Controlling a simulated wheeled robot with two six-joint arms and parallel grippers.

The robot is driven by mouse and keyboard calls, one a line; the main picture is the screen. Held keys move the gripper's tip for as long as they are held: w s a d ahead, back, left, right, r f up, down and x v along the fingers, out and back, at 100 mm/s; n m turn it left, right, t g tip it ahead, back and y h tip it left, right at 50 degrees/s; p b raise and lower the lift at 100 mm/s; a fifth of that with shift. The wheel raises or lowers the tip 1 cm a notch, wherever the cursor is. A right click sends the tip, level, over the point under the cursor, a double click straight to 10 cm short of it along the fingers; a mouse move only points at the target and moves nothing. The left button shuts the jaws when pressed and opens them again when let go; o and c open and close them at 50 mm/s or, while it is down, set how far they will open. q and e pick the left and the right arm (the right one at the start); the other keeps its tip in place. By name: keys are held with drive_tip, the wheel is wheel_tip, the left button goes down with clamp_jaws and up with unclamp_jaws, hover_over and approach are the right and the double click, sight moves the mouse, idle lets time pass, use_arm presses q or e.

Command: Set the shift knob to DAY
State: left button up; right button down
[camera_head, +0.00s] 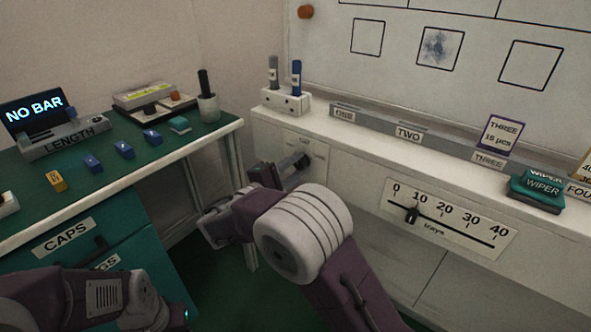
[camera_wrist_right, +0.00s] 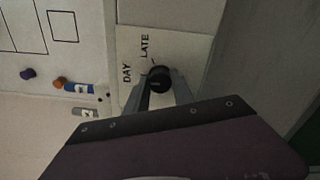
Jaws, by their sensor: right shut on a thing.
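The shift knob (camera_wrist_right: 158,75) is a round black knob on a pale plate (camera_wrist_right: 136,42) marked DAY and LATE, seen sideways in the right wrist view. My right gripper (camera_wrist_right: 160,89) has its two grey fingers on either side of the knob and is shut on it. I cannot make out which mark the knob's pointer faces.
A white marker block (camera_head: 286,103) stands on the ledge above. A tray slider (camera_head: 411,214) is on the cabinet front to the right. A green bench (camera_head: 140,180) with fuses, a length gauge (camera_head: 65,140) and a pen cup (camera_head: 208,106) stands to the left.

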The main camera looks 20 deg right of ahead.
idle(0.4)
drive_tip(key=c, duration=1.1)
unclamp_jaws()
drive_tip(key=shift+s+a+p, duration=0.1)
drive_tip(key=shift+a+p, duration=0.2)
drive_tip(key=p+v, duration=0.3)
drive_tip(key=v, duration=0.5)
drive_tip(key=shift+s+a, duration=0.15)
drive_tip(key=shift+s, duration=0.05)
